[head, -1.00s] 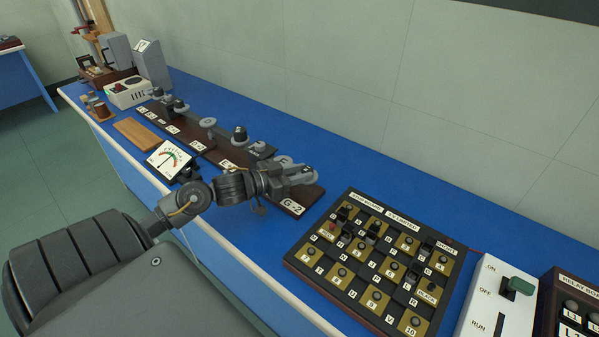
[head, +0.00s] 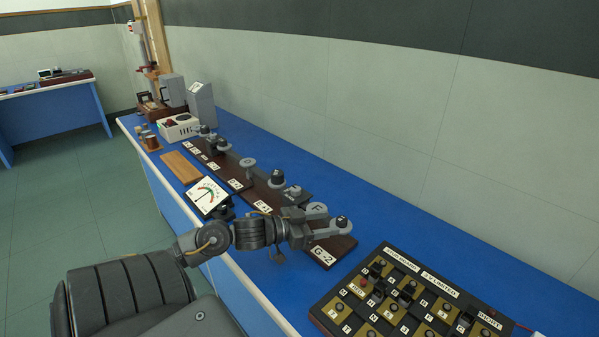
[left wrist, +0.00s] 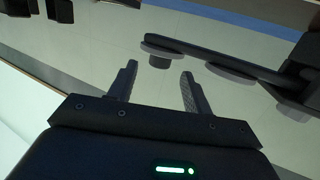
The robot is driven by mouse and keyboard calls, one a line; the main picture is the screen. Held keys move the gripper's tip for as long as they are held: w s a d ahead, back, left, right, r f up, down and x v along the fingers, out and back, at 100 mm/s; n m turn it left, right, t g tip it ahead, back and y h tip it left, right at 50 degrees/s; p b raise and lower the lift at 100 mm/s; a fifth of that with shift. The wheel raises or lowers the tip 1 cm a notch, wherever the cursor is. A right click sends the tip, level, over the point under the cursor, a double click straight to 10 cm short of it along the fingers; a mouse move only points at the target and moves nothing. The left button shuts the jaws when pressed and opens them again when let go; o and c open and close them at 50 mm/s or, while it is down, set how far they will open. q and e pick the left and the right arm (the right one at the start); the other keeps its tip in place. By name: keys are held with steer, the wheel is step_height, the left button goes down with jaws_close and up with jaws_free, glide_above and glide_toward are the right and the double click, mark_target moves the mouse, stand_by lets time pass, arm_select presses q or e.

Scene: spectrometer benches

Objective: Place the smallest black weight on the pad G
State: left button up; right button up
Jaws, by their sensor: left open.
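A small black weight (head: 341,222) sits on a round grey pad at the near end of the dark board labelled G-2 (head: 322,256). A pad marked F (head: 317,209) is just behind it. My left gripper (head: 312,232) is open and close beside these pads. In the left wrist view, a dark weight (left wrist: 160,62) shows beyond the gap between my open fingertips (left wrist: 158,78), against a round pad; the fingers are not closed on it. Any letter under the near weight is hidden. Other dark weights (head: 277,178) stand farther along. My right gripper is not in view.
A switch panel (head: 380,325) with several knobs stands nearer on the blue bench (head: 400,225). A dial meter (head: 207,196) and a wooden block (head: 180,167) lie along the front edge. The bench behind the boards is clear to the wall.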

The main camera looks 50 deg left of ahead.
arm_select(q)
steer(key=v, duration=0.9)
stand_by(0.4)
